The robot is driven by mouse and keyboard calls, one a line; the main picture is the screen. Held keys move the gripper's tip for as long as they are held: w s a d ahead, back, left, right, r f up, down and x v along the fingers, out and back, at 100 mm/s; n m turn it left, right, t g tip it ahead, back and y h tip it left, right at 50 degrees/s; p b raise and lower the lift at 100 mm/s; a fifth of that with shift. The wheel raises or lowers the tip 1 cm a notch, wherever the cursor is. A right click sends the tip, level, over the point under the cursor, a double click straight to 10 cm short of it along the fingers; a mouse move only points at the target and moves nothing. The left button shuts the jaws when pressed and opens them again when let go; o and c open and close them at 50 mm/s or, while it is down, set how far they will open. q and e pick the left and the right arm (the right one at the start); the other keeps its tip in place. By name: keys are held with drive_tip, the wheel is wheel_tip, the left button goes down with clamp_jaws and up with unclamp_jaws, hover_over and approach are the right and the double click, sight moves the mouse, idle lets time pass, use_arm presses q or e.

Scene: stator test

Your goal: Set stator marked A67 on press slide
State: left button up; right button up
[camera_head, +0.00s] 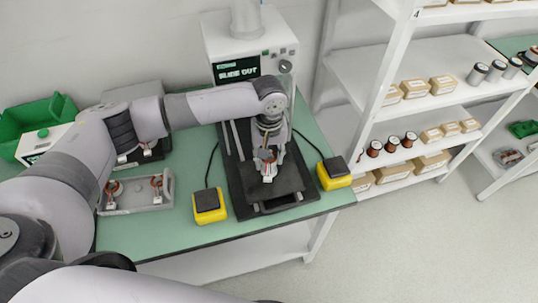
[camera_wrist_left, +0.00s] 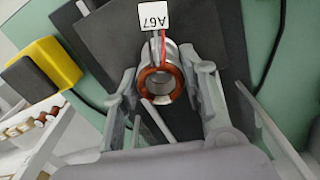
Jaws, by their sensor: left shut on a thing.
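The stator marked A67 (camera_wrist_left: 157,83) is a metal ring with copper windings, red and dark leads and a white tag reading A67 in the left wrist view. My left gripper (camera_wrist_left: 160,95) is shut on it, with a finger on each side. In the head view my left gripper (camera_head: 268,158) points down over the dark press slide (camera_head: 285,188), and the white tag shows below its fingers. I cannot tell whether the stator touches the slide. The press (camera_head: 250,50) stands behind, its screen reading SLIDE OUT. My right gripper is not in view.
Two yellow button boxes (camera_head: 208,206) (camera_head: 334,173) flank the slide. A grey tray (camera_head: 137,207) with two stators lies to the left on the green table (camera_head: 190,232). A green bin (camera_head: 45,120) is at the far left. Shelves (camera_head: 410,70) with boxes and spools stand right.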

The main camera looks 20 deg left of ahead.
use_arm(q)
drive_tip(key=shift+f, duration=0.45)
drive_tip(key=shift+f, duration=0.5)
drive_tip(key=shift+f+p, duration=0.3)
drive_tip(key=shift+f, duration=0.05)
idle(0.4)
drive_tip(key=o, duration=1.3)
drive_tip(key=shift+r, duration=0.1)
